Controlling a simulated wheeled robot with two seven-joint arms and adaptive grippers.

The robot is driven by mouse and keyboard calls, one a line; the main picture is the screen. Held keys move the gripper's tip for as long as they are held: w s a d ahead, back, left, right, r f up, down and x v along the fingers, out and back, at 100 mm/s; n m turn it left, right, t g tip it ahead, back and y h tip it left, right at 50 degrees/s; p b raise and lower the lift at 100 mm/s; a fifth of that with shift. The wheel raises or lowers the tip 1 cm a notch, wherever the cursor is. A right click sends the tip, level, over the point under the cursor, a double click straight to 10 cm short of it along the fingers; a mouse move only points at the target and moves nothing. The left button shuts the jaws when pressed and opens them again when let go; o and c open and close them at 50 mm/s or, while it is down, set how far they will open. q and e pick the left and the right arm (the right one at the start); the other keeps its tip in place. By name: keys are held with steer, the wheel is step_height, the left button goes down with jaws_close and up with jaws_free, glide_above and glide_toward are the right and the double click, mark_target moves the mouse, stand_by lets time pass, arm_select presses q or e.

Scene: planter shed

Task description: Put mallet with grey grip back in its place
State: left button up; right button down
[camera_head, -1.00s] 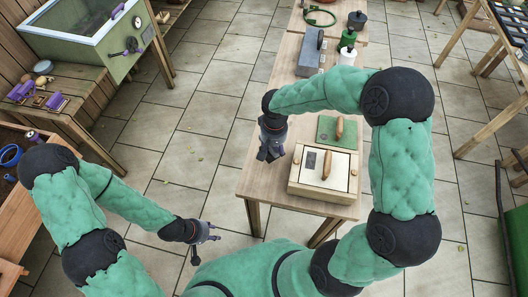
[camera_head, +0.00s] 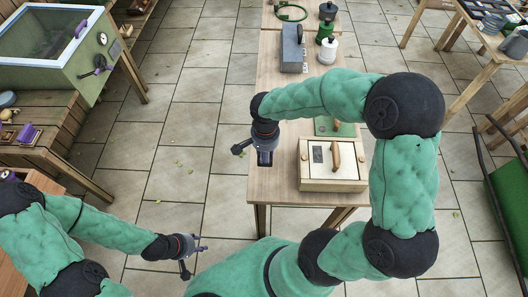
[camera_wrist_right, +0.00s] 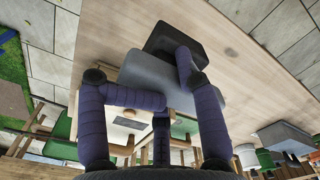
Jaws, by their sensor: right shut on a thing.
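My right gripper (camera_head: 264,156) is over the left edge of the middle wooden table (camera_head: 275,185), left of a lidded wooden box. In the right wrist view its purple fingers (camera_wrist_right: 150,95) are closed around a pale grey piece (camera_wrist_right: 150,75) with a dark block (camera_wrist_right: 172,38) at its far end. I take this to be the mallet with grey grip; its full shape is hidden by the fingers. My left gripper (camera_head: 192,258) is open and empty over the paved floor, away from the tables. I cannot pick out the mallet's place.
The lidded box (camera_head: 345,185) with a wooden handle stands near the table's front. A glass-topped green cabinet (camera_head: 85,68) stands left. Paved floor lies clear between.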

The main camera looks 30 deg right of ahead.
steer(key=shift+f+b, duration=2.05)
steer(key=shift+f, duration=0.15)
steer(key=shift+f+b, duration=0.15)
steer(key=shift+b, duration=0.2)
